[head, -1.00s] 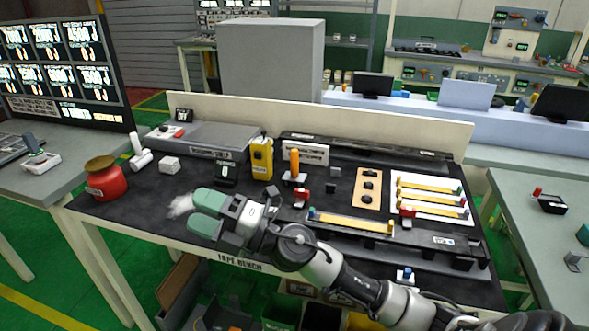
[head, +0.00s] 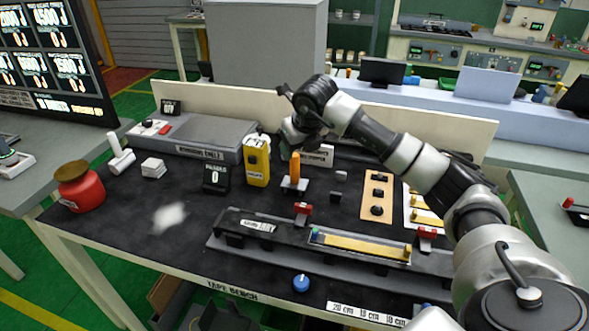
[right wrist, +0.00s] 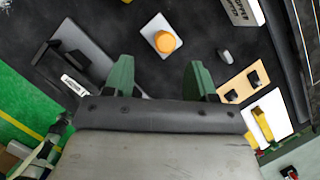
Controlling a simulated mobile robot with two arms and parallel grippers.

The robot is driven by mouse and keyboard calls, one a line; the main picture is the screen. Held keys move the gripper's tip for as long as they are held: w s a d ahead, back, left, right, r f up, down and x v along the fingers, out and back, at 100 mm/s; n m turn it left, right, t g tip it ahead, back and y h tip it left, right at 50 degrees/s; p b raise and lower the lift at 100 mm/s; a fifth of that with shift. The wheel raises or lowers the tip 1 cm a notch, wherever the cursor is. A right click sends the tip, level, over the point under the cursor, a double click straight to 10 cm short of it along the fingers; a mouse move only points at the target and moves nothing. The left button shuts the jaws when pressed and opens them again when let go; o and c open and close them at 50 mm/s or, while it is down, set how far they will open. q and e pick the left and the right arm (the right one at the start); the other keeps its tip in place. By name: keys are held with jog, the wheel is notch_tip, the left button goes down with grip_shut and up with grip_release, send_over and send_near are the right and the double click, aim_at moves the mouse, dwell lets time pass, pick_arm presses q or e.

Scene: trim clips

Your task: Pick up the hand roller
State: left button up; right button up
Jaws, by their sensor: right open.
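The hand roller appears to be the tool with an upright orange handle (head: 295,166), standing on a small pale base on the black bench mat. In the right wrist view I see its orange handle (right wrist: 165,42) end-on above a white plate. My right gripper (right wrist: 159,72) is open, its two green fingers pointing down at the bench. The handle lies beyond the fingertips in that view, roughly centred between them and not gripped. In the head view the right gripper (head: 297,135) is above and close to the handle, its fingers mostly hidden. My left gripper is not in view.
A yellow box (head: 256,162) stands close left of the handle. A small grey block (head: 341,176) and a wooden plate with dark knobs (head: 377,194) lie right. A long rail (head: 250,226) runs in front; a low partition (head: 235,110) stands behind. A red jar (head: 81,190) stands far left.

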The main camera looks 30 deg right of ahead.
aim_at(295, 155)
jog(key=shift+x, duration=1.1)
jog(key=x, duration=0.1)
jog(key=p+x, duration=0.1)
jog(key=x, duration=0.3)
jog(key=shift+w+d+r+p, duration=0.15)
jog(key=shift+w+d+p, duration=0.15)
jog(key=shift+p, duration=0.1)
jog(key=shift+w+f, duration=0.15)
jog(key=shift+f, duration=0.1)
jog(key=shift+d, duration=0.1)
jog(key=c, duration=0.4)
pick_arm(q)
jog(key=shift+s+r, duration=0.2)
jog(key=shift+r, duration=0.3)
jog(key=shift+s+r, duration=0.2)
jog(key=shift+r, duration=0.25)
pick_arm(e)
grip_shut()
